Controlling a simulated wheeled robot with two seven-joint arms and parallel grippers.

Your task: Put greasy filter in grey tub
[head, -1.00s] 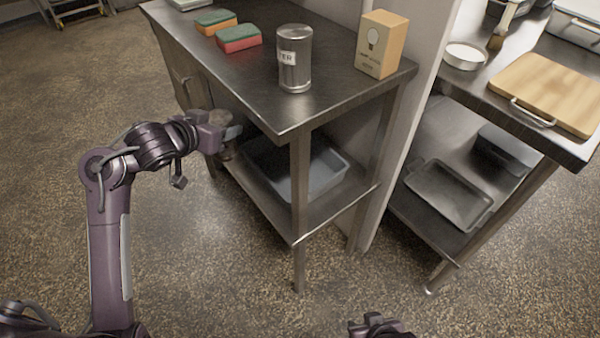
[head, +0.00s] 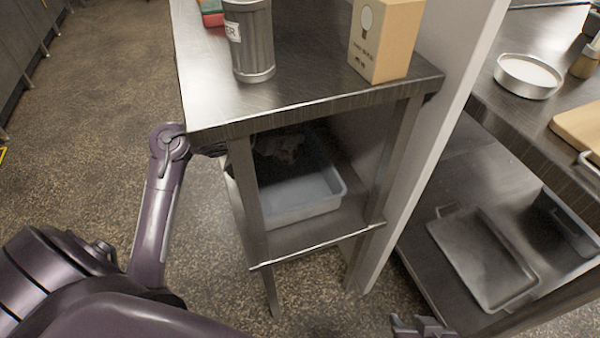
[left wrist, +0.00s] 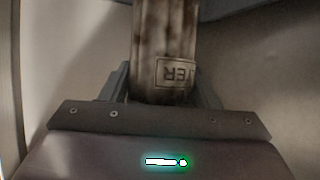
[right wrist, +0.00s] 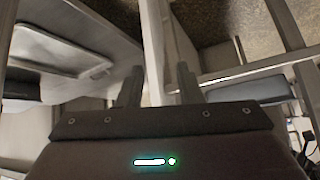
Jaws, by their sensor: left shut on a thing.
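My left gripper (left wrist: 163,85) is shut on the greasy filter (left wrist: 165,40), a brown-stained cylinder whose label ends in "ER" and shows upside down in the left wrist view. In the head view my left arm reaches under the left table's top, and the gripper and filter there are hard to make out in the dark. The grey tub (head: 305,200) stands on the lower shelf; its near wall shows and its far part is in shadow. My right gripper (right wrist: 160,85) is open and empty; its tip also shows at the bottom of the head view (head: 420,326).
A clean metal filter canister (head: 250,45) and a cardboard box (head: 385,40) stand on the tabletop (head: 310,85) above. A table leg (head: 248,190) stands before the tub. A post (head: 425,140) divides this table from the right one, whose shelf holds a metal tray (head: 483,260).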

